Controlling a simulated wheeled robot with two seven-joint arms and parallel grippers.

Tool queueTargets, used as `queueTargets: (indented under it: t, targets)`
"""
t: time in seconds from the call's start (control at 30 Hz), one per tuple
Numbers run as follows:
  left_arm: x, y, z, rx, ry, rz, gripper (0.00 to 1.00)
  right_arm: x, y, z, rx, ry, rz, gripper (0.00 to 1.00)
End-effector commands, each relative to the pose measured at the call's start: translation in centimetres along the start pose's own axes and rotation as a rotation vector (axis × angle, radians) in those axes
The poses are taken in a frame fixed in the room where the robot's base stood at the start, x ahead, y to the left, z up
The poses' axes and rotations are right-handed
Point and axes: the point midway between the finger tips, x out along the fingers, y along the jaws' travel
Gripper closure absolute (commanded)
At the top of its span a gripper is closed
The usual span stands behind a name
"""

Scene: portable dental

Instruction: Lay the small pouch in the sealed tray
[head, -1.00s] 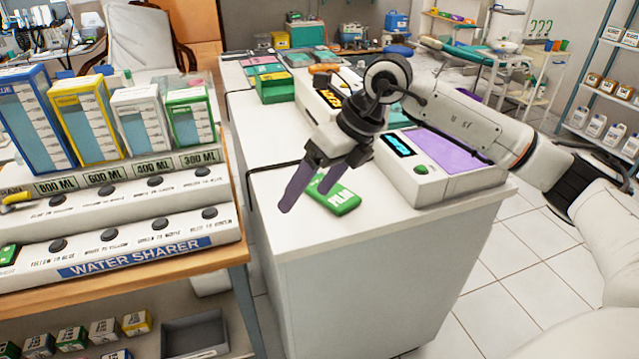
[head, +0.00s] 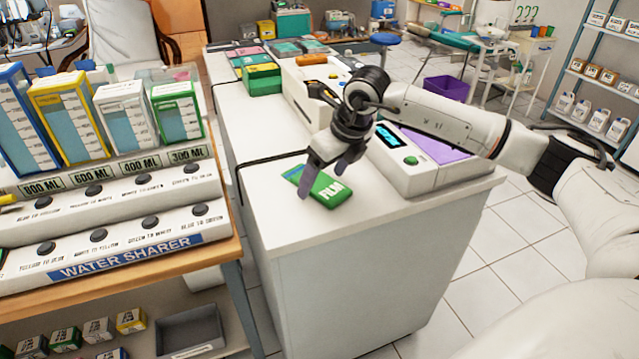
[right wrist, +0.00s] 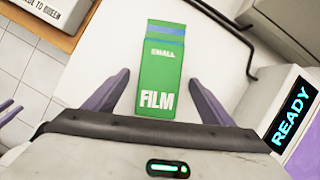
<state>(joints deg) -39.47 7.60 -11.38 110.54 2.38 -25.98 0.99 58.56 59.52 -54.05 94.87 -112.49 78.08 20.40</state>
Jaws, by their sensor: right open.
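The small pouch, a green packet marked FILM (head: 328,190), lies flat on the white counter near its front left corner. In the right wrist view the pouch (right wrist: 162,75) reads SMALL FILM and has a blue far end. My right gripper (head: 326,180) is open just over it. In the wrist view its purple fingers (right wrist: 159,92) stand on either side of the pouch, apart from it. Purple tips at that view's left edge may be my left gripper (right wrist: 8,112); the head view does not show it. I cannot tell which item is the sealed tray.
A white machine with a lit screen and purple top (head: 430,150) stands right of the pouch. Another white device (head: 305,95) and green boxes (head: 262,78) stand behind. Flat coloured trays (head: 300,47) lie at the back. The counter's front is clear.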

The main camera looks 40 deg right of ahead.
Motion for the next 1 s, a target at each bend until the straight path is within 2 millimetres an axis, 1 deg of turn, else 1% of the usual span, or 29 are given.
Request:
queueTargets:
  t: [0.1, 0.27, 0.3, 0.47, 0.5, 0.6, 0.83, 0.93, 1.0]
  targets:
    - [0.0, -0.1, 0.2, 0.0, -0.004, -0.001, 0.69, 0.6, 0.0, 0.0, 0.0, -0.002, 0.0, 0.23]
    - [0.1, -0.1, 0.2, 0.0, -0.004, -0.002, 0.69, 0.6, 0.0, 0.0, 0.0, -0.002, 0.0, 0.23]
    - [0.1, -0.1, 0.2, 0.0, -0.004, -0.002, 0.69, 0.6, 0.0, 0.0, -0.001, -0.002, 0.0, 0.25]
    - [0.1, -0.2, 0.1, 0.0, -0.002, -0.003, 0.69, 0.6, 0.0, 0.0, -0.001, -0.001, 0.0, 0.52]
    - [0.1, -0.2, 0.0, 0.0, -0.001, -0.003, 0.69, 0.6, 0.0, 0.0, -0.001, -0.002, 0.0, 0.59]
    - [0.1, -0.2, -0.2, 0.0, 0.003, -0.003, 0.69, 0.5, 0.0, 0.1, -0.001, -0.002, 0.0, 0.73]
    - [0.1, -0.2, -0.5, 0.001, 0.009, -0.004, 0.69, 0.2, 0.0, 0.2, -0.001, -0.003, 0.0, 0.73]
    - [0.1, -0.2, -0.5, 0.001, 0.01, -0.004, 0.69, -0.8, 0.0, 0.7, -0.001, -0.006, 0.0, 0.73]
    - [0.1, -0.2, -0.4, 0.002, 0.01, -0.004, 0.69, -1.9, 0.0, 1.2, -0.002, -0.008, -0.001, 0.73]
